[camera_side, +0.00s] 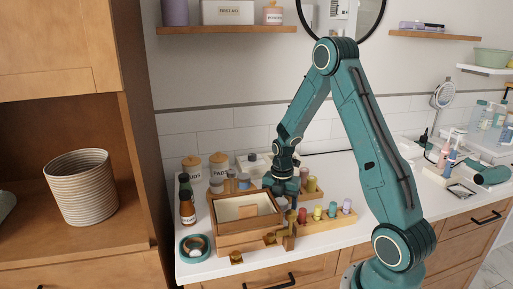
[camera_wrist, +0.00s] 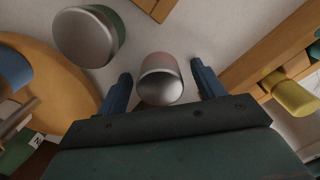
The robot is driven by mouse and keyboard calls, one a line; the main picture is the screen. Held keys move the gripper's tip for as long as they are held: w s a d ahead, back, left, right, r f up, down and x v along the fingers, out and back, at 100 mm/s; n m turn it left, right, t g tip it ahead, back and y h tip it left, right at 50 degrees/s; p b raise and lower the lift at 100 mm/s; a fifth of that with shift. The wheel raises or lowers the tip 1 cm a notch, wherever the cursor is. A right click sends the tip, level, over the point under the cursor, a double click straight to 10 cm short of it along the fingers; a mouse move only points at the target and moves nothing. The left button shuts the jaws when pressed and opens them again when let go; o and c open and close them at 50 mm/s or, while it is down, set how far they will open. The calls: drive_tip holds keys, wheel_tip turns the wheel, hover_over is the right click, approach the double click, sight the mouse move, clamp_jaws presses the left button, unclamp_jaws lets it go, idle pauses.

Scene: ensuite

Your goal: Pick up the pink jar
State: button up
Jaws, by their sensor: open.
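In the wrist view, a small pinkish jar (camera_wrist: 160,78) with a greyish lid shows between the two fingers of my gripper (camera_wrist: 161,70). The gripper is open, with a gap between the jar and each finger. I cannot tell from this view how far down the fingers reach beside it. In the side view, my gripper (camera_side: 287,198) is low over the counter, just behind the wooden box; the jar between its fingers cannot be made out there.
A green jar with a grey lid (camera_wrist: 86,36) stands close by, left of the pinkish one. A wooden rack holds a yellow bottle (camera_wrist: 291,94) at the right.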

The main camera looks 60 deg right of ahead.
sight(281, 201)
drive_tip(key=c, duration=1.1)
drive_tip(key=shift+r, duration=0.1)
wheel_tip(281, 201, up, 20)
idle(0.6)
